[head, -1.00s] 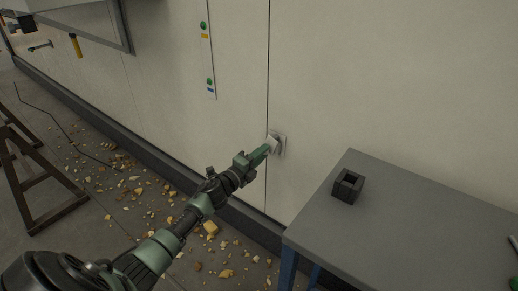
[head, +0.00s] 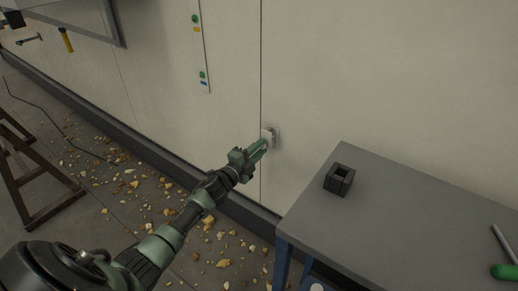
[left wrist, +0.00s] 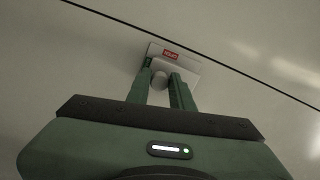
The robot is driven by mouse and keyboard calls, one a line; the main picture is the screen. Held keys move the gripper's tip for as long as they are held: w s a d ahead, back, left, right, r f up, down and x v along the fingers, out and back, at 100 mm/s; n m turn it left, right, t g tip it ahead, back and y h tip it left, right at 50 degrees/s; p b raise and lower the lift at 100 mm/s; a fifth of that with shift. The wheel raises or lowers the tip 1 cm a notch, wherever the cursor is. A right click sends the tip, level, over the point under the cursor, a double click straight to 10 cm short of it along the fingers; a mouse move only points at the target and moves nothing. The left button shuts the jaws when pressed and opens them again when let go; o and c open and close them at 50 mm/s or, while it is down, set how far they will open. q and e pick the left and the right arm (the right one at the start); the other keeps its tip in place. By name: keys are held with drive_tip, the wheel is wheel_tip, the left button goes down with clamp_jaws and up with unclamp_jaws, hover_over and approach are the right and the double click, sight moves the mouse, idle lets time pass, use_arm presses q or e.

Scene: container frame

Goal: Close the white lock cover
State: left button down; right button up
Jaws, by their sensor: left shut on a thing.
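The white lock cover (head: 268,132) is on the wall beside the vertical panel seam. My left gripper (head: 264,144) reaches it from the lower left and is shut on it. In the left wrist view, the cover (left wrist: 187,63) is a pale plate with a red label, and a rounded grey part shows between the fingers of the gripper (left wrist: 160,78). The gripper partly hides the cover, so I cannot tell exactly how far it stands open. My right gripper is not in view.
A grey table (head: 400,225) stands at the right, with a dark square block (head: 339,180) and a green-handled tool (head: 505,271) on it. Yellowish debris (head: 208,220) litters the floor along the wall. A dark trestle (head: 40,180) stands at the left.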

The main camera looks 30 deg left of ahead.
use_arm(q)
drive_tip(key=shift+f, duration=0.1)
drive_tip(key=c, duration=1.2)
unclamp_jaws()
drive_tip(key=shift+c, duration=0.2)
drive_tip(key=s+p, duration=0.1)
drive_tip(key=s, duration=0.6)
drive_tip(key=shift+s+a, duration=0.25)
drive_tip(key=shift+s, duration=0.15)
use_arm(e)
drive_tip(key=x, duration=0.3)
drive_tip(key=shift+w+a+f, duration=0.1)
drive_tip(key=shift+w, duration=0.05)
